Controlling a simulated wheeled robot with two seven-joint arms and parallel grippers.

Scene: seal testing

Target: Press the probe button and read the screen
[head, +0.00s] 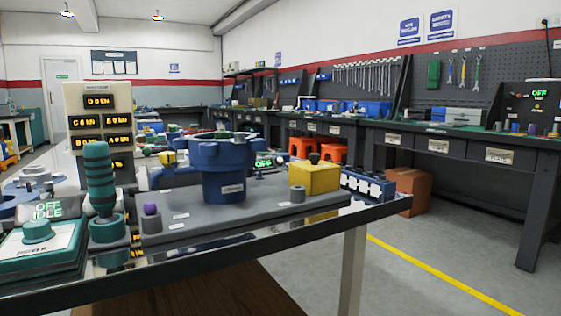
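Neither of my grippers shows in the head view. A teal round button (38,230) sits on a teal box (35,262) at the table's front left. Just above it a small green-lit screen (48,210) reads "OFF" and "IDLE". A purple-topped knob (151,209) stands on the grey plate (165,226). Another small lit screen (264,163) reads "OFF" behind the blue ring-shaped fixture (223,175). I cannot tell which of these is the probe button. A cream panel (75,101) behind carries several dark displays with yellow text.
A ribbed teal handle (98,180) stands upright by the teal box. A yellow block (315,177) sits at the plate's right end. The metal table's front edge (255,240) runs across. Floor to the right is clear, with benches (470,150) along the wall.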

